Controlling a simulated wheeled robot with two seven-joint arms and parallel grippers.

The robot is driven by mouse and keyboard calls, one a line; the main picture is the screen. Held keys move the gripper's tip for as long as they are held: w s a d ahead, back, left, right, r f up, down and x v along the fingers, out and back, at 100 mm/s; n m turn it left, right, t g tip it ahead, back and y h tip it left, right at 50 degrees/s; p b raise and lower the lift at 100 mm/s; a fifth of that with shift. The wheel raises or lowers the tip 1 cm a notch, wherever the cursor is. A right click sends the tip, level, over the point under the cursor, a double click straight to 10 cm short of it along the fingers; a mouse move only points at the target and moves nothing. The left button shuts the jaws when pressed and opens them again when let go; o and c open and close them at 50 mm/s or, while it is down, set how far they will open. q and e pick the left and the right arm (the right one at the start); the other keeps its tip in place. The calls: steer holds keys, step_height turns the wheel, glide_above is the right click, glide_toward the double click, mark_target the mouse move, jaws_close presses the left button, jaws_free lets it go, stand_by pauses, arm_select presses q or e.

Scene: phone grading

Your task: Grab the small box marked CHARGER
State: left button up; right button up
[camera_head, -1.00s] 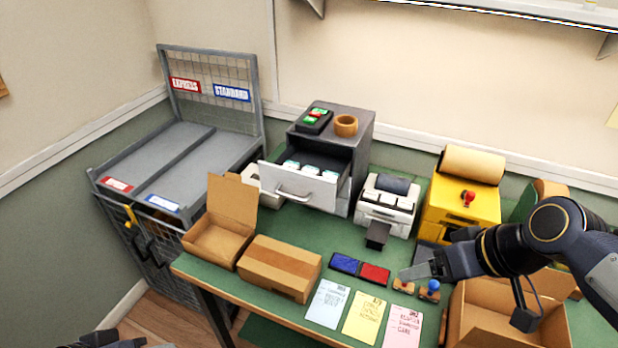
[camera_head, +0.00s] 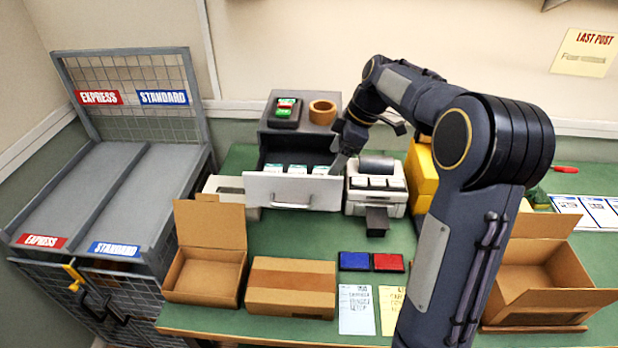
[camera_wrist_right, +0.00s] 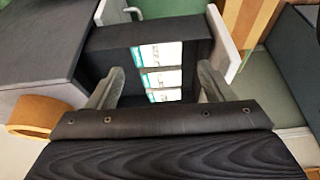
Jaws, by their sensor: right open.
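Several small white-and-teal boxes lie in a row in the open drawer (camera_head: 292,190) of the dark cabinet (camera_head: 350,110). Their print is too small to read, so I cannot tell which one is marked CHARGER. The row (camera_head: 298,169) also shows in the right wrist view, where the middle box (camera_wrist_right: 160,78) lies between the finger lines. My right gripper (camera_head: 338,162) is at the drawer's right end. In the right wrist view it (camera_wrist_right: 158,84) is open and empty, its fingers on either side of the row. My left gripper is out of view.
A wooden ring (camera_head: 322,112) and a device with green and red buttons (camera_head: 286,112) sit on the cabinet. A white printer (camera_head: 376,186) stands right of the drawer. An open carton (camera_head: 208,278) and a closed carton (camera_head: 291,288) stand in front.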

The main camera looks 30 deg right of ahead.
mark_target(324, 173)
steer(key=x, duration=0.2)
steer(key=p+x, duration=0.1)
steer(key=x, duration=0.1)
steer(key=p+x, duration=0.1)
steer(key=x, duration=0.1)
steer(key=shift+w+a+f, duration=0.1)
steer(key=shift+w, duration=0.25)
steer(key=shift+f, duration=0.25)
steer(key=c, duration=0.8)
